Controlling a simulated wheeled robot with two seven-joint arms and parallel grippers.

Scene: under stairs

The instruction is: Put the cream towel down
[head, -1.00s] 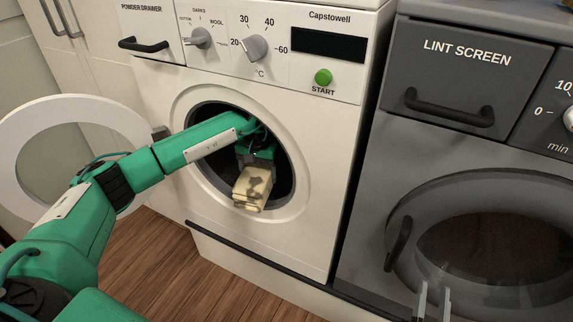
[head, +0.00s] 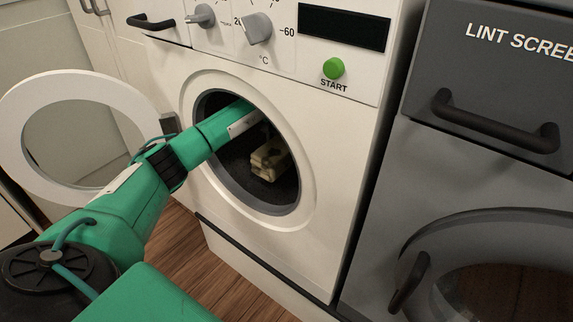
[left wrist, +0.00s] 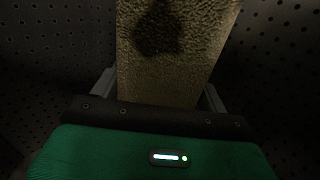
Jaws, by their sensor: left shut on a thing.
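The cream towel (head: 268,160) is folded, with dark stains, and sits inside the drum of the white washing machine (head: 325,160). In the left wrist view the towel (left wrist: 165,75) fills the space between the fingers of my left gripper (left wrist: 160,90), which is shut on it. In the head view my left arm reaches through the open round door into the drum, and the gripper itself is mostly hidden by the rim. I cannot tell whether the towel touches the drum floor. My right gripper is not in view.
The washer's round door (head: 75,135) stands open at the left. A green START button (head: 333,68) is above the opening. A grey dryer (head: 480,180) with a closed door and a lint screen drawer stands at the right. Perforated drum walls (left wrist: 50,45) surround the gripper.

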